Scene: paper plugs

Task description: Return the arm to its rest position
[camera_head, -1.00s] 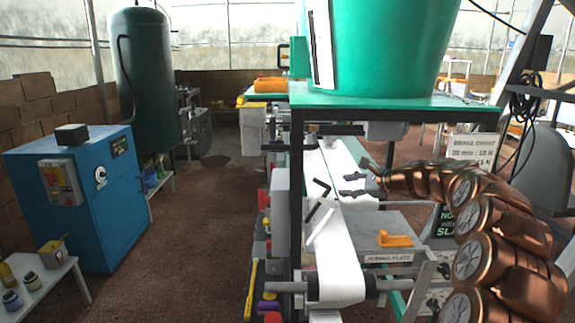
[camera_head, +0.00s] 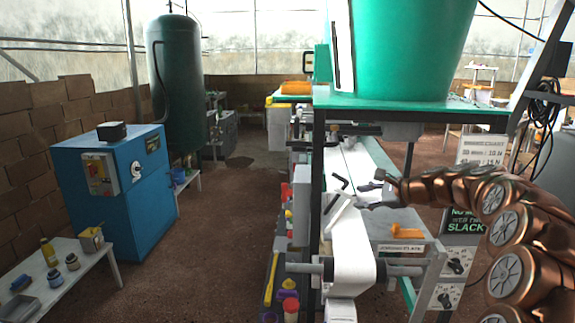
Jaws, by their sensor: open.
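My copper-coloured arm comes in from the right edge and bends over toward the machine. My gripper (camera_head: 366,196) is at the arm's left end, above the white paper strip (camera_head: 352,240) of the machine. Its dark fingers point left and stand apart, with nothing seen between them. The joining plate (camera_head: 391,247), grey with an orange handle (camera_head: 407,233), lies below and right of the gripper.
A green tank (camera_head: 415,50) stands on the green-topped machine frame (camera_head: 400,104). A blue cabinet (camera_head: 125,190) and a low table (camera_head: 75,270) with small jars are at left. The brown floor (camera_head: 210,260) between cabinet and machine is clear. A sign (camera_head: 465,222) stands behind my arm.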

